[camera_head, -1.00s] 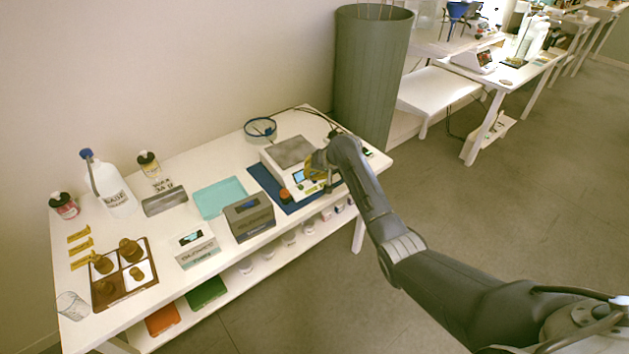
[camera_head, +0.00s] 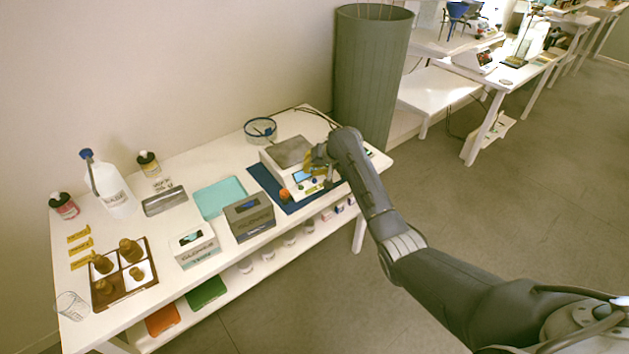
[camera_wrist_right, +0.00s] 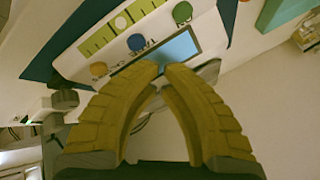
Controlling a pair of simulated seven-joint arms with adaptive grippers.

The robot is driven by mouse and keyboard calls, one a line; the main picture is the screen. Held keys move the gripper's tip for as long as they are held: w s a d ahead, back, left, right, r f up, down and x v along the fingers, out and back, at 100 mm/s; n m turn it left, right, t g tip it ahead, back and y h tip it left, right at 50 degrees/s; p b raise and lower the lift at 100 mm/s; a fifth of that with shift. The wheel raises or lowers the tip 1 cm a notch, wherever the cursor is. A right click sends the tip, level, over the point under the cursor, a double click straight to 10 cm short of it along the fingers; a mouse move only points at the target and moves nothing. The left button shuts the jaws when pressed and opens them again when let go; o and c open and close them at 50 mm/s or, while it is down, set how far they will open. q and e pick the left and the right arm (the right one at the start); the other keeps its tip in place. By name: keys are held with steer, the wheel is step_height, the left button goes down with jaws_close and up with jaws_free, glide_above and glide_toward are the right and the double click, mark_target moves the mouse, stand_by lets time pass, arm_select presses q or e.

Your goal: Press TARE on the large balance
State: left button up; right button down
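The large balance (camera_head: 270,163) stands on a blue mat at the right end of the near table, with a grey pan (camera_head: 292,151) on top. In the right wrist view its front panel shows a lit display (camera_wrist_right: 182,46), an orange button (camera_wrist_right: 98,69), a blue button (camera_wrist_right: 136,42) and a green button (camera_wrist_right: 183,11). Lettering that looks like TARE runs beside the blue button, seen upside down. My right gripper (camera_wrist_right: 163,68) has its yellow fingertips together over the display's edge, holding nothing. It also shows over the balance in the head view (camera_head: 313,168). Contact cannot be told. My left gripper is not in view.
Left of the balance are a grey box (camera_head: 249,216), a teal tray (camera_head: 220,196), a white glove box (camera_head: 195,246) and a large white bottle (camera_head: 112,190). An orange knob-like item (camera_head: 284,194) sits at the balance's front left. A tall grey-green bin (camera_head: 370,75) stands behind.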

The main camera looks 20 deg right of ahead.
mark_target(312, 179)
steer(key=shift+r, duration=2.15)
